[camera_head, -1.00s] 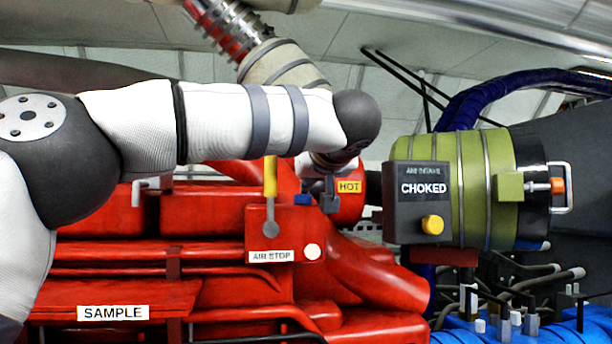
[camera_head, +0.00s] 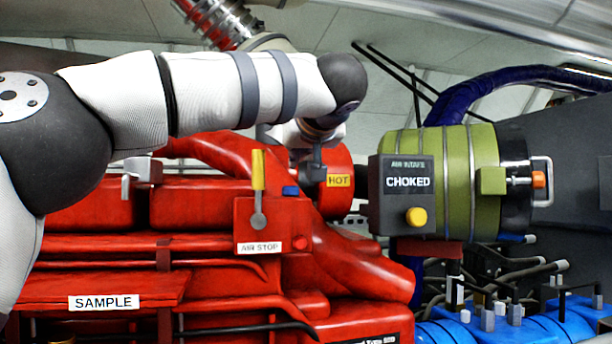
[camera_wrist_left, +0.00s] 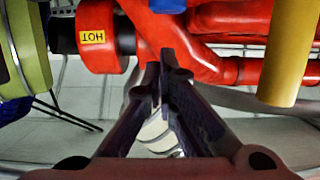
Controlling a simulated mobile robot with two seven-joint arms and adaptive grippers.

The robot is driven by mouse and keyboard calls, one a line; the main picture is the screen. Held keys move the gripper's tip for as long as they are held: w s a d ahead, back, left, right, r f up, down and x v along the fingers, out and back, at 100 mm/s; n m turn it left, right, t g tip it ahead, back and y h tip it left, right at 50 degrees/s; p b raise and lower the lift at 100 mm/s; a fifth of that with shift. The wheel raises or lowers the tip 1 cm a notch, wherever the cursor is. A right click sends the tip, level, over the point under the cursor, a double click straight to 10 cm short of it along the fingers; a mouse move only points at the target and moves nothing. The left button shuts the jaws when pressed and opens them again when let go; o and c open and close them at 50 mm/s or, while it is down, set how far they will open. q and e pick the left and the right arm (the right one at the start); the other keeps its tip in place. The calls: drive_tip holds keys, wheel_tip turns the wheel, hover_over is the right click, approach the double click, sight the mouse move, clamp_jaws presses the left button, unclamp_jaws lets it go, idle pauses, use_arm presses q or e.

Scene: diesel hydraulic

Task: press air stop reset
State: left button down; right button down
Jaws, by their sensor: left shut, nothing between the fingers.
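The red air stop panel (camera_head: 282,220) carries a white AIR STOP label, an upright lever with a yellow handle (camera_head: 258,170) and a round red indicator (camera_head: 301,243). A small blue block (camera_head: 290,190) sits at the panel's top edge; it also shows at the top of the left wrist view (camera_wrist_left: 167,5). My left gripper (camera_head: 317,172) points down just right of and above the blue block, apart from it, in front of the HOT-labelled red cylinder. In the left wrist view its fingers (camera_wrist_left: 163,70) are together and empty. My right gripper is out of view.
A green air intake (camera_head: 467,185) with a grey CHOKED box (camera_head: 407,183) and yellow button (camera_head: 416,217) stands to the right. Red engine parts and a SAMPLE-labelled cover (camera_head: 104,290) lie below my arm. Blue parts (camera_head: 455,330) are at lower right.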

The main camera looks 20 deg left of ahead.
use_arm(q)
drive_tip(key=v, duration=0.9)
drive_tip(key=shift+s, duration=0.4)
